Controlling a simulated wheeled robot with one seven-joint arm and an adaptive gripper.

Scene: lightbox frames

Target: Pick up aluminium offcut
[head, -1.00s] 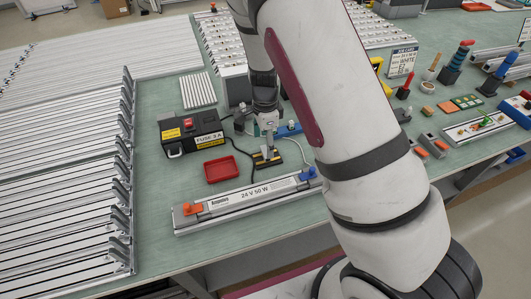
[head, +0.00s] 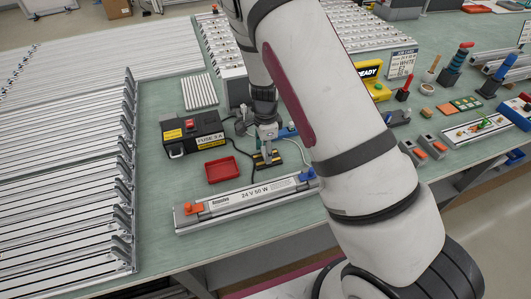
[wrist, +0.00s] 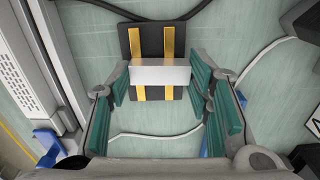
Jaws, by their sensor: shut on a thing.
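The aluminium offcut (wrist: 160,74) is a plain silver block lying across a black stand (wrist: 158,43) with two yellow strips. In the wrist view it sits between the teal-padded fingers of my gripper (wrist: 160,80), which are shut on it. The offcut still appears to be at the stand; whether it is clear of it I cannot tell. In the head view my gripper (head: 268,143) points down at the black and yellow stand (head: 262,161), and the offcut is hard to make out there.
A red tray (head: 222,170) and a black fuse box (head: 192,134) lie to the left. A long 24 V 50 W bar (head: 240,199) with orange and blue clamps lies in front. Cables run close to the stand. Bare green bench shows left of the tray.

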